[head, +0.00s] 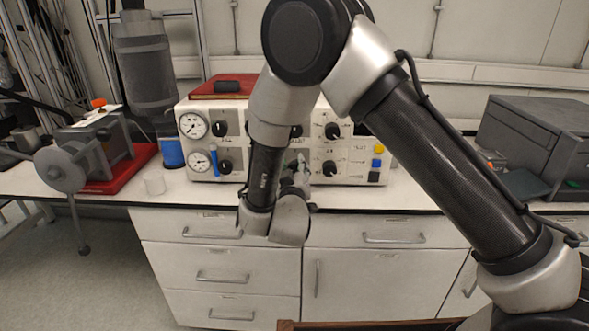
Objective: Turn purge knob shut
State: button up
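A cream control panel (350,150) stands on the white bench, with several black knobs on its front. Two knobs are on the left, an upper one (220,129) and a lower one (225,167). Two more are on the right, an upper one (333,131) and a lower one (330,168). Part of another knob (296,131) shows beside my arm. The labels are too small to read, so I cannot tell which is the purge knob. My gripper (301,163) is in front of the panel's lower middle, mostly hidden by my wrist. Its fingers and any contact are unclear.
Two round gauges, upper (193,125) and lower (201,161), are at the panel's left. Coloured buttons (377,163) are at its right. A dark grey box (540,140) is at the right.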

jog(key=shift+m, duration=0.4)
jog(key=m, duration=0.3)
jog(key=shift+m, duration=0.3)
jog(key=m, duration=0.4)
jog(key=shift+m, duration=0.3)
jog(key=m, duration=0.8)
jog(key=shift+m, duration=0.4)
jog(key=shift+d, duration=0.1)
jog(key=o, duration=1)
